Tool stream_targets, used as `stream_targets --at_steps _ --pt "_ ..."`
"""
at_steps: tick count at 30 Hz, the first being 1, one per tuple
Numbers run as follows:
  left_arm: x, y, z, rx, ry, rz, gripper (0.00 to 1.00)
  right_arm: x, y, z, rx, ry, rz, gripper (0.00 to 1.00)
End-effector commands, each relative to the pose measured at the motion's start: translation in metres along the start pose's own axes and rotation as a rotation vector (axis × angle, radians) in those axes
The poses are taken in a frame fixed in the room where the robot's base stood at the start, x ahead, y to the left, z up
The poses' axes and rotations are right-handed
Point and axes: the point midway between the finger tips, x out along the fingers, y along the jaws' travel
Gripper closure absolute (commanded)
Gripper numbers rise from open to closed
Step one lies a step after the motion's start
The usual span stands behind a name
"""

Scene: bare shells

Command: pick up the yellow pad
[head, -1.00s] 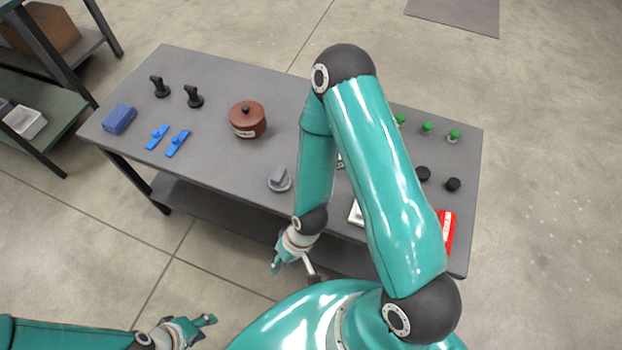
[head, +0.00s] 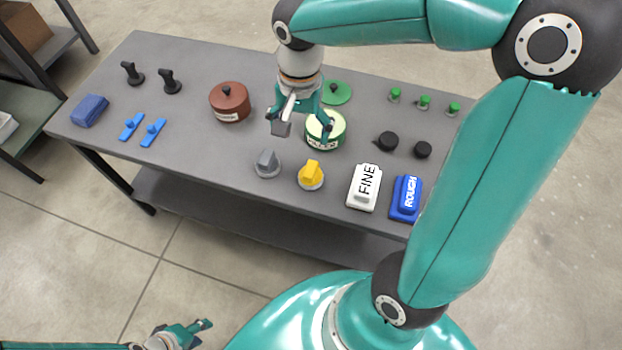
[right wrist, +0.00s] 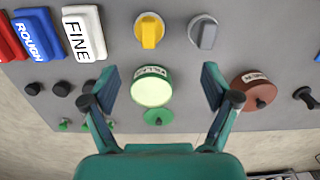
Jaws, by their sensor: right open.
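The yellow pad (head: 311,174) is a yellow grip on a round white disc, lying near the table's front edge, right of a similar grey pad (head: 266,164). In the right wrist view the yellow pad (right wrist: 149,32) is at the top, left of the grey pad (right wrist: 203,34). My right gripper (head: 299,124) is open and empty above the table, behind the yellow pad and beside the pale green pot (head: 327,131). In the wrist view its fingers (right wrist: 160,78) stand on either side of that pot.
White FINE block (head: 363,187) and blue ROUGH block (head: 406,197) lie right of the yellow pad; a red block (right wrist: 10,38) lies beyond. A brown pot (head: 229,102), black knobs (head: 386,141) and green knobs (head: 424,103) stand further back. Blue items lie left.

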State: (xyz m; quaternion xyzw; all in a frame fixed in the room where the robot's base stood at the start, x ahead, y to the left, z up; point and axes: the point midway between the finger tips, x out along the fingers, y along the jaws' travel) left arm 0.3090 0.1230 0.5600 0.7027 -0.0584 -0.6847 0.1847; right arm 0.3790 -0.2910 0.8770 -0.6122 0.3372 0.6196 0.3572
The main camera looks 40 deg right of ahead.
Motion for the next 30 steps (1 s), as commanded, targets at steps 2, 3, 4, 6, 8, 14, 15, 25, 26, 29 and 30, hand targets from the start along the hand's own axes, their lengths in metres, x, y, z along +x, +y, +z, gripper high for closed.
stream_targets --at_steps 2,3,4,6,8,14,15,25,26,29,30 --pt "0.005 -0.002 0.0 0.0 0.0 0.0 0.6 -0.01 0.01 -0.004 0.044 0.019 0.009 0.13" --pt "0.005 -0.002 0.0 0.0 0.0 0.0 0.6 -0.011 0.013 -0.005 0.059 0.023 0.014 0.13" --pt "0.006 -0.002 0.0 0.0 0.0 0.0 0.6 -0.011 0.014 -0.005 0.065 0.024 0.017 0.13" --pt "0.007 -0.003 0.0 0.0 0.001 0.0 0.6 -0.004 0.016 -0.005 0.071 0.025 0.021 0.13" --pt "0.009 -0.003 0.0 0.0 0.001 0.0 0.6 0.007 0.017 -0.005 0.071 0.023 0.023 0.13" --pt "0.016 -0.006 0.0 0.0 0.001 0.0 0.6 0.051 0.018 -0.006 0.07 0.021 0.024 0.13" --pt "0.017 -0.006 0.0 0.0 0.001 0.0 0.6 0.059 0.018 -0.006 0.069 0.021 0.025 0.13" --pt "0.022 -0.008 0.0 0.0 0.0 0.0 0.6 0.098 0.018 -0.007 0.068 0.023 0.02 0.13" --pt "0.022 -0.008 0.0 0.0 0.0 0.0 0.6 0.099 0.018 -0.008 0.068 0.023 0.019 0.13" --pt "0.023 -0.008 0.0 0.0 0.0 0.0 0.6 0.106 0.019 -0.008 0.069 0.022 0.021 0.13" --pt "0.023 -0.008 0.0 0.0 0.0 0.0 0.6 0.111 0.02 -0.008 0.069 0.022 0.022 0.13"
